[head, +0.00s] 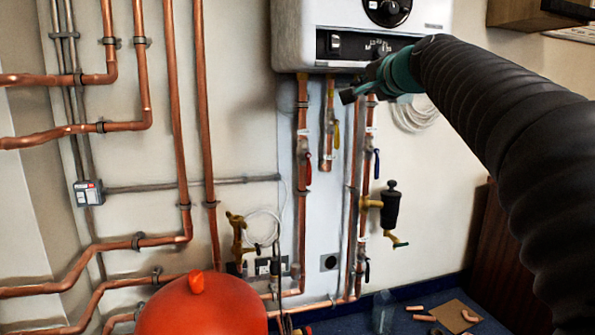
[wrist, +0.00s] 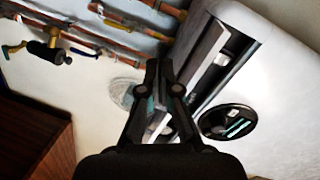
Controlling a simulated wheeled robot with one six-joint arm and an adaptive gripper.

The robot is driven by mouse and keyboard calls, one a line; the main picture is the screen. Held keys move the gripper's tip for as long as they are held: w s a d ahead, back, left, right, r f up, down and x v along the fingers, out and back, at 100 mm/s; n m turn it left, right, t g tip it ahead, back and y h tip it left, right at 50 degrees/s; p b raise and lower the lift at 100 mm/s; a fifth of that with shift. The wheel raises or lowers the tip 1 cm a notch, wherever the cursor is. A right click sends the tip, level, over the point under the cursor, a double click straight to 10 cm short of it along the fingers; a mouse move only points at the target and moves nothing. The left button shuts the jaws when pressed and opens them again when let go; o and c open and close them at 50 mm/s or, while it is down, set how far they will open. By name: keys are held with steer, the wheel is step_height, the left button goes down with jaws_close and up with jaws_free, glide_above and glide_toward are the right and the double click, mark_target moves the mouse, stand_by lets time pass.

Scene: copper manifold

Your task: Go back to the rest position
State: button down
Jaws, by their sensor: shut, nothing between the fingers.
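My gripper (head: 350,94) is at the end of my black-sleeved arm, just under the lower front of the white boiler (head: 292,35) in the head view. In the wrist view my gripper (wrist: 159,66) has its two fingers drawn together with nothing held between them. The boiler (wrist: 285,50) fills the right side of that view, with its dark control panel and round dial (wrist: 228,122) near the fingers. Whether the fingers touch the boiler cannot be told.
Copper pipes (head: 179,120) run down the wall at left and below the boiler. Valves with red, yellow and blue handles (head: 376,165) sit there. A red rounded vessel (head: 205,308) stands low in front. Pipe offcuts lie on cardboard (head: 450,318) on the blue floor.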

steer(key=s+f+n+g+h, duration=0.15)
steer(key=s+f, duration=0.25)
steer(key=f, duration=0.4)
steer(key=s+f+n+g, duration=0.3)
steer(key=s+f, duration=0.1)
steer(key=f, duration=0.4)
steer(key=s+f+n+g+h, duration=0.1)
steer(key=s+f+n+g, duration=0.1)
steer(key=s+f, duration=0.5)
steer(key=s+d+f+n+g+h, duration=0.2)
steer(key=s+f+n+g, duration=0.1)
steer(key=s+f, duration=1.6)
steer(key=shift+s+f+g, duration=0.35)
steer(key=shift+s+f, duration=0.05)
steer(key=shift+s, duration=0.65)
steer(key=shift+s+n, duration=0.1)
steer(key=shift+n, duration=0.15)
